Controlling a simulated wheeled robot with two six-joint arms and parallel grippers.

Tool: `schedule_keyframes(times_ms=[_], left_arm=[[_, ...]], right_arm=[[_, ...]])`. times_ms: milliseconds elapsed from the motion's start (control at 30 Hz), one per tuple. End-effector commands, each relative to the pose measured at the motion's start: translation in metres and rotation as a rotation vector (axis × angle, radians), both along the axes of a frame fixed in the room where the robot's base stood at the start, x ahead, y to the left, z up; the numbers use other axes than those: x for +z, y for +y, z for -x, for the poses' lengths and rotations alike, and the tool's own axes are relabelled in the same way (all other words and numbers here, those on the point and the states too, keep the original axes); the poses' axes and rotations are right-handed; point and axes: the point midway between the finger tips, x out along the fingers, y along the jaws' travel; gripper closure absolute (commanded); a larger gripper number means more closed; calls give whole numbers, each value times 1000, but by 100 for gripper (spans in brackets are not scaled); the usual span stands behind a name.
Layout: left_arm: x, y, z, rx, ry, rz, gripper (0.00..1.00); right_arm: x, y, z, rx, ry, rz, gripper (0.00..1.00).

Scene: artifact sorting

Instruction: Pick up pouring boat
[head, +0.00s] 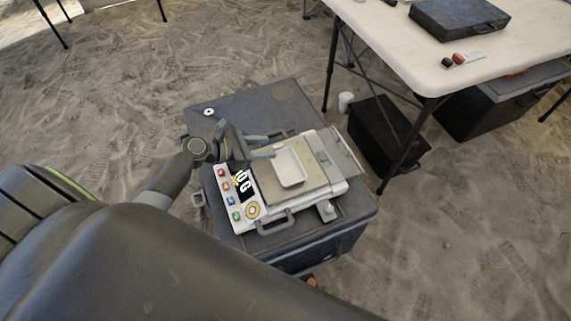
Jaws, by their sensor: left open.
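The pouring boat (290,168) is a small white, shallow, rectangular dish. It rests on the beige top plate of a white weighing scale (262,213) with a dark display and coloured buttons. My left gripper (269,145) is open, with its two grey fingers pointing right. Whether a fingertip touches the boat I cannot tell. My right gripper is not in view.
The scale stands on a dark grey case (250,106) with handles, on sandy ground. A small white ring-like item (208,112) lies on the case.

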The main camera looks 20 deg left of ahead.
Motion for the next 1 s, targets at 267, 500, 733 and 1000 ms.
schedule_keyframes(times_ms=[267, 500, 733, 1000], left_arm=[[-15, -27, -25, 0, -1, 1, 57], [-16, -30, -28, -1, 0, 0, 57], [-16, -30, -28, 0, 0, 0, 78], [-16, -29, -28, 0, 0, 0, 100]], right_arm=[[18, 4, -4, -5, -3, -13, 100], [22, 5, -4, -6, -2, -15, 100], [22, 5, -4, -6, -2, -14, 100], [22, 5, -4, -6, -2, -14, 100]])
